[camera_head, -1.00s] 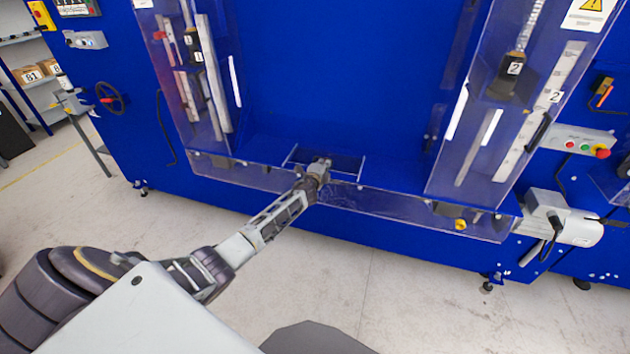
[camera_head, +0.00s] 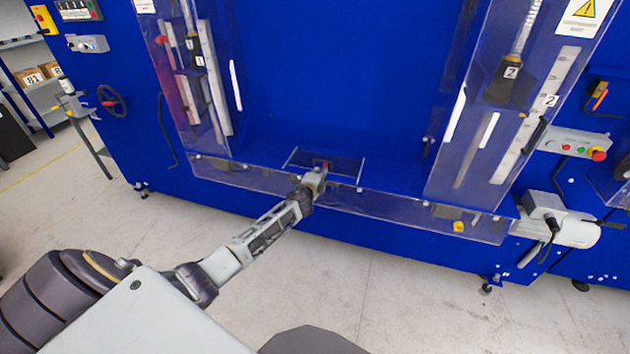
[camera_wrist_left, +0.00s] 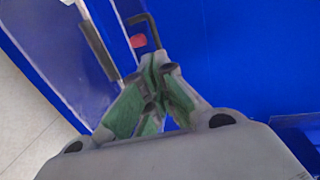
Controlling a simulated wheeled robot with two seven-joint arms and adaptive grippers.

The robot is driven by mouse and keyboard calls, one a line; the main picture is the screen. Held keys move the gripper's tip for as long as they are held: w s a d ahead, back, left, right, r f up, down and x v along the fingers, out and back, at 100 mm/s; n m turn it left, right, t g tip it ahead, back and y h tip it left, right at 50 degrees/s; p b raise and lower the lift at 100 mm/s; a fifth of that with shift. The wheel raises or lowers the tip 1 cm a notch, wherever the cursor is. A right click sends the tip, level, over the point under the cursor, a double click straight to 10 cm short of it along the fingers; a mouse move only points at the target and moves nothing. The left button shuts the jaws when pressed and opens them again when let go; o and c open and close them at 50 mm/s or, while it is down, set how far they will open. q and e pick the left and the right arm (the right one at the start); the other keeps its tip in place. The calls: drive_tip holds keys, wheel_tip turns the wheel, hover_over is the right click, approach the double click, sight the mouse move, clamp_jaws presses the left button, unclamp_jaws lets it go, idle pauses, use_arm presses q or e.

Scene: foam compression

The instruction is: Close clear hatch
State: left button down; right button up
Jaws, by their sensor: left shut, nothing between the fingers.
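The clear hatch appears to be the small see-through rectangular panel (camera_head: 343,165) low in the middle of the blue machine. In the head view it covers the middle recess, but I cannot tell whether it is fully seated. My left gripper (camera_head: 321,172) is at its lower front edge, shut and empty. In the left wrist view the green-padded fingers (camera_wrist_left: 155,65) meet near a red knob (camera_wrist_left: 137,41) and a black bent rod (camera_wrist_left: 148,28). I cannot tell whether the fingers touch them. My right gripper is not in view.
Tall clear guards stand at the left (camera_head: 218,130) and right (camera_head: 475,140) of the recess. A low clear strip (camera_head: 400,206) runs along the machine's front edge. A grey motor box (camera_head: 562,222) sticks out at the right. The floor (camera_head: 400,290) in front is free.

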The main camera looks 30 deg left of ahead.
use_arm(q)
drive_tip(key=v, duration=0.6)
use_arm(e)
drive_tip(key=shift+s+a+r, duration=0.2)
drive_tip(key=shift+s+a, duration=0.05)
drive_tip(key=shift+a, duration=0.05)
use_arm(q)
drive_tip(key=shift+s, duration=0.1)
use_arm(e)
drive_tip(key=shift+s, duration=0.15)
